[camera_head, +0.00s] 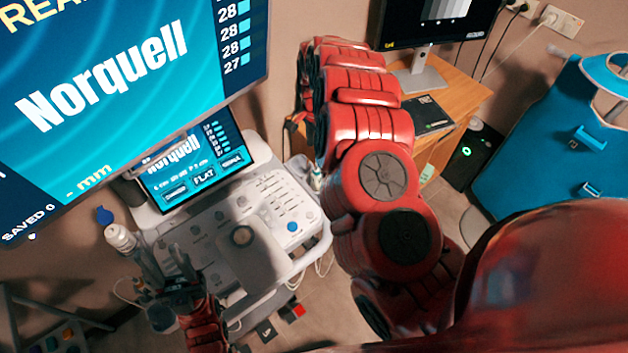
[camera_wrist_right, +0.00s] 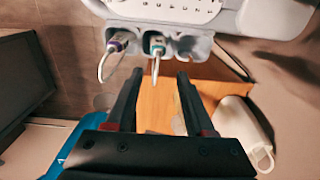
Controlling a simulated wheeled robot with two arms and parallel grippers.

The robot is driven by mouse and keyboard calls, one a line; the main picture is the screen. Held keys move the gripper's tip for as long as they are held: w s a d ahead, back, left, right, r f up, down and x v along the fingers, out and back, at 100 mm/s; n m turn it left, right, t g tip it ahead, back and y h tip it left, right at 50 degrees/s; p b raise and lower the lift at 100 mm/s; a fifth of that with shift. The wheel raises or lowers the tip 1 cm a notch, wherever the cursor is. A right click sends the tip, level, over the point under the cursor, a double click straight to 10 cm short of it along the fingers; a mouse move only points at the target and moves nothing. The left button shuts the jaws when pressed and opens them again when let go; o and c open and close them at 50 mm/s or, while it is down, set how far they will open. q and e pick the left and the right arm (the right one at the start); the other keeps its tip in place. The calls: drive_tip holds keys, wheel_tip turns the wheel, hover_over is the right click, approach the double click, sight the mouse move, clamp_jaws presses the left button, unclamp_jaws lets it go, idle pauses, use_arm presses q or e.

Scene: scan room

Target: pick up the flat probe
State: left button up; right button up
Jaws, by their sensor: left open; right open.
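In the right wrist view, two probes sit side by side in holders on the edge of the pale scanner console (camera_wrist_right: 170,12). One probe has a purple band (camera_wrist_right: 120,41); the other has a green band (camera_wrist_right: 157,45). I cannot tell from their shapes which is the flat probe. My right gripper (camera_wrist_right: 158,78) is open and empty, its fingertips just short of the holders, with the green-banded probe ahead of the gap. In the head view the right gripper is hidden. My left gripper (camera_head: 168,264) is open and empty at the console's left side.
A white bottle (camera_head: 121,238) stands left of the console. A wooden desk (camera_head: 462,95) with a monitor (camera_head: 432,25) and a blue chair or couch (camera_head: 545,150) are on the right.

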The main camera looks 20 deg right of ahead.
sight(316, 168)
drive_tip(key=f+b, duration=0.2)
drive_tip(key=f, duration=0.1)
drive_tip(key=f+b, duration=0.6)
drive_tip(key=shift+s+a+f, duration=0.1)
drive_tip(key=shift+s+f, duration=0.2)
drive_tip(key=shift+w+f+p, duration=0.1)
drive_tip(key=shift+f+p, duration=0.4)
drive_tip(key=shift+f, duration=0.55)
drive_tip(key=shift+f+p, duration=0.3)
drive_tip(key=shift+p, duration=0.2)
wheel_tip(316, 168, down, 4)
drive_tip(key=shift+w+r+p, duration=0.1)
drive_tip(key=shift+r+p, duration=0.15)
drive_tip(key=shift+p, duration=0.65)
drive_tip(key=shift+f, duration=0.6)
clamp_jaws()
